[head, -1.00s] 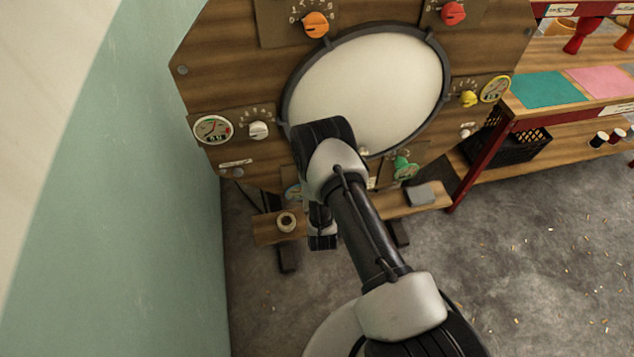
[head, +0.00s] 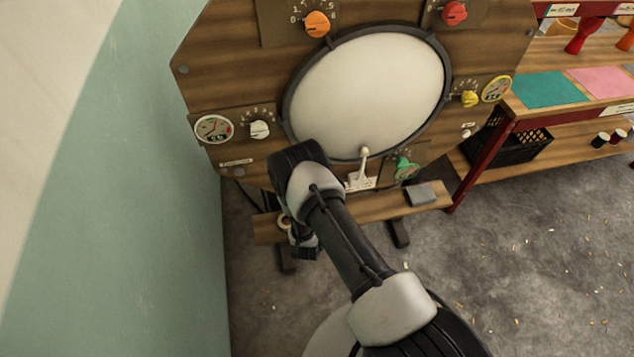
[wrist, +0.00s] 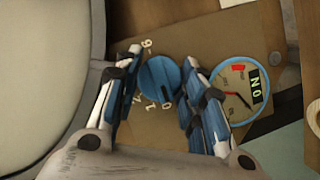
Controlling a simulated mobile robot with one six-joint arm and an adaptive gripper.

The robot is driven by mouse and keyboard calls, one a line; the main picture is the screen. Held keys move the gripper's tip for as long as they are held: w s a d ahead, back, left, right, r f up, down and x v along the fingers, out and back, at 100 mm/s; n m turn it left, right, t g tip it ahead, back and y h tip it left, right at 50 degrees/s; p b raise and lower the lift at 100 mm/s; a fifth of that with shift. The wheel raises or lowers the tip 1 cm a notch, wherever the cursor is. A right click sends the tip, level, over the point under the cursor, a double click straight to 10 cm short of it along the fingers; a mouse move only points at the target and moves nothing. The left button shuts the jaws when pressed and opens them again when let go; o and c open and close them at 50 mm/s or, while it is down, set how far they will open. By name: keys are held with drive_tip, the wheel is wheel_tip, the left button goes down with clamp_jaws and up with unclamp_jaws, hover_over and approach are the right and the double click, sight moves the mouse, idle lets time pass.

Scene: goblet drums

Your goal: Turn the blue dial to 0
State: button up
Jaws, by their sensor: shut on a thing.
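The blue dial (wrist: 158,84) sits on a brown panel in the wrist view, with a pale ring of numbers partly around it. The digits 1 and 0 show near its lower edge in that view. My gripper (wrist: 160,70) has one finger on each side of the dial and is shut on it. A round gauge with a blue rim (wrist: 236,90) lies just right of the right finger. Its small display is turned sideways. In the head view my arm hides the blue dial and the finger contact.
The wooden board (head: 230,60) also carries an orange dial (head: 317,24), a red dial (head: 454,13), a white dial (head: 260,129), a yellow dial (head: 469,98) and a green dial (head: 405,167) around a large pale disc (head: 370,85). A wall (head: 140,200) stands close on the left.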

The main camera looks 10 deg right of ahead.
drive_tip(key=shift+w+r, duration=0.1)
idle(0.3)
drive_tip(key=o, duration=1.1)
drive_tip(key=v, duration=1.2)
